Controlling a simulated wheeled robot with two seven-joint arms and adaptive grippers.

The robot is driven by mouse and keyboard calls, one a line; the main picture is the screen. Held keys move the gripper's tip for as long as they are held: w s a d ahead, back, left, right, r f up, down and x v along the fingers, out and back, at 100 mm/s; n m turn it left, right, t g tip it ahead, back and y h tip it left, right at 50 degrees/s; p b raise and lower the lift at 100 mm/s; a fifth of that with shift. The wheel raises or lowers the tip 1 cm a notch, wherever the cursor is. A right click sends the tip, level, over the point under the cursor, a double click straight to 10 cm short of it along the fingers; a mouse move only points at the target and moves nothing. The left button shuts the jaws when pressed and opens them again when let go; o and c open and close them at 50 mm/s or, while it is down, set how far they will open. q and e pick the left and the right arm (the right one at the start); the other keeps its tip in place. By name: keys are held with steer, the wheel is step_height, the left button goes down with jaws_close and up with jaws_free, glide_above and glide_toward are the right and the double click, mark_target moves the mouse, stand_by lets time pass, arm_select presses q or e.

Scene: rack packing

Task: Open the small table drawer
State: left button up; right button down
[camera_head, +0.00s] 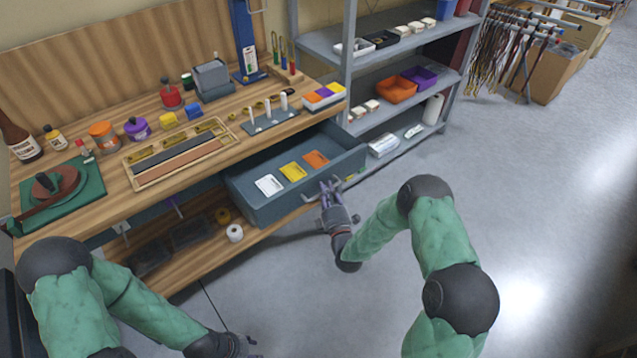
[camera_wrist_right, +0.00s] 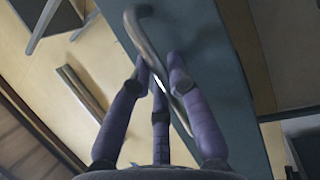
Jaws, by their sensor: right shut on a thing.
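The small table drawer (camera_head: 283,211) is blue-grey and sits under the right part of the wooden workbench (camera_head: 75,150). It is pulled out, and its open top shows a white, a yellow and an orange card inside. My right gripper (camera_head: 331,186) is at the drawer's front, shut on its bar handle. In the right wrist view the purple fingers (camera_wrist_right: 160,80) close around the metal handle (camera_wrist_right: 142,35), against the blue-grey drawer front (camera_wrist_right: 213,55). My left gripper (camera_head: 238,345) is low at the bottom edge, apart from the drawer; its fingers are too unclear to read.
The bench top holds bottles, jars, a wooden tray (camera_head: 180,155) and tools. A grey shelf unit (camera_head: 345,75) with bins stands just right of the drawer. A lower bench shelf (camera_head: 190,262) holds tape rolls and dark trays. The floor (camera_head: 540,200) at right is clear.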

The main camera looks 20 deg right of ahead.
steer(key=shift+s+d+f, duration=0.1)
steer(key=shift+s+d, duration=0.05)
steer(key=shift+s, duration=0.35)
steer(key=shift+s+d, duration=0.15)
steer(key=shift+s, duration=0.3)
steer(key=c, duration=1.1)
jaws_free()
steer(key=shift+c, duration=0.2)
steer(key=s+f, duration=0.2)
steer(key=s, duration=0.9)
steer(key=shift+s+a, duration=0.3)
steer(key=shift+s, duration=0.05)
